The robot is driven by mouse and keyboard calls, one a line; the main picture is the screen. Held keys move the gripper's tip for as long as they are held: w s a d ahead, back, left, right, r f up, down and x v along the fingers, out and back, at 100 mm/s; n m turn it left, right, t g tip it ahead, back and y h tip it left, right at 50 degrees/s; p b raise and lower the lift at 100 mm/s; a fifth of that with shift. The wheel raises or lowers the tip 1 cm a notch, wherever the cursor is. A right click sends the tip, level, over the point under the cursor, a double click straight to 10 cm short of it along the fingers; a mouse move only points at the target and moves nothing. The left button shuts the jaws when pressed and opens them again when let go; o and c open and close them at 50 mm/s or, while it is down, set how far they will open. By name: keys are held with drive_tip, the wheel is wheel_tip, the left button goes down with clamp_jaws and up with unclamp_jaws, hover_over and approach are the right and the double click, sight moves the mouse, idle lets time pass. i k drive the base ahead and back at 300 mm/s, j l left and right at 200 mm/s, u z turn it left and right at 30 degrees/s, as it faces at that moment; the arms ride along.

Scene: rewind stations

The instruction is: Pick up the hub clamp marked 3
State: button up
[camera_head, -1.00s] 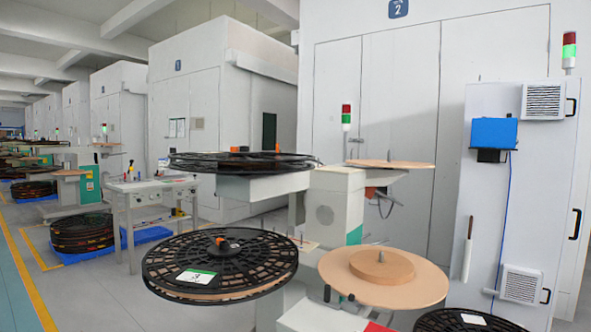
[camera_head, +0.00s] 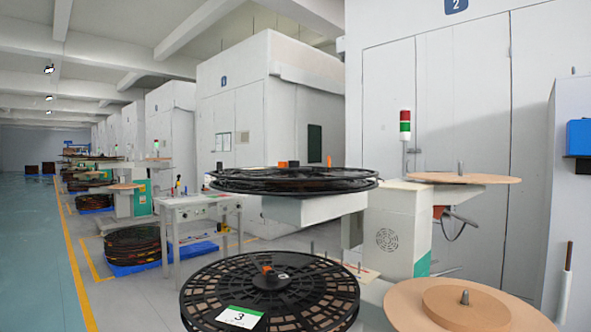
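A small orange piece (camera_head: 266,269) sits at the hub of the lower black reel (camera_head: 335,288). It looks like a hub clamp, but I cannot read a number on it. A white and green label (camera_head: 239,317) with a 3 lies on that reel's front part. Two more orange pieces stand on the upper stack of black reels, one near its middle (camera_head: 282,164) and one further right (camera_head: 329,161); no marks are readable on them. My gripper is not in view.
A tan disc with a spindle (camera_head: 464,296) is at the lower right, beside the black reel. Another tan disc (camera_head: 463,178) is higher up by the pale machine column (camera_head: 395,225). A small work table (camera_head: 200,203) stands left. The aisle floor (camera_head: 30,260) is clear.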

sight(293, 165)
drive_tip(key=i+j, duration=0.35)
drive_tip(key=i, duration=0.15)
drive_tip(key=i+j+u, duration=0.1)
drive_tip(key=i+j, duration=0.2)
drive_tip(key=i, duration=0.15)
